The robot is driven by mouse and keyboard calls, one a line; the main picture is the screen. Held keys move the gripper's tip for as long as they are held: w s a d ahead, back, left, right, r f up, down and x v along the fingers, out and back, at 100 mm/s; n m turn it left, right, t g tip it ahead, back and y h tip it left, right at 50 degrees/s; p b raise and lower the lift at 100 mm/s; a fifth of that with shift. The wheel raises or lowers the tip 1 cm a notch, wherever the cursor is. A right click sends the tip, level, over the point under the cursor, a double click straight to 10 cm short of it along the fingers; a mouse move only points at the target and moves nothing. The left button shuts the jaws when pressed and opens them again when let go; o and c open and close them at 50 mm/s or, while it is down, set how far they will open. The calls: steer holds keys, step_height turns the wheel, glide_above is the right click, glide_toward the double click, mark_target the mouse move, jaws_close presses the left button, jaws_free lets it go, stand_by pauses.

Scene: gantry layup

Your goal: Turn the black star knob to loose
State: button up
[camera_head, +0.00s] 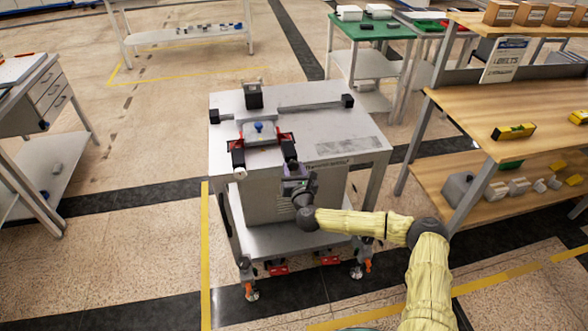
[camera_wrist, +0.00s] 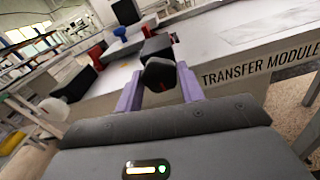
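The black knob (camera_wrist: 159,73) shows in the wrist view as a dark, many-sided head at the near edge of the cart top. My gripper (camera_wrist: 158,80) has its two purple fingers spread, one on each side of the knob. I see no clear sign that the fingers press on it. In the head view my gripper (camera_head: 291,167) is at the front edge of the cart (camera_head: 330,125), right of centre, and largely hides the knob there. The knob's turned position cannot be read.
A grey plate with a blue knob (camera_head: 258,127) lies on the cart top between red and black parts. A black block (camera_head: 253,96) stands behind it. Wooden shelving (camera_head: 470,110) is close on the right. A drawer bench (camera_head: 50,90) stands left. Floor left of the cart is clear.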

steer(key=shift+d, duration=0.1)
steer(key=c, duration=0.3)
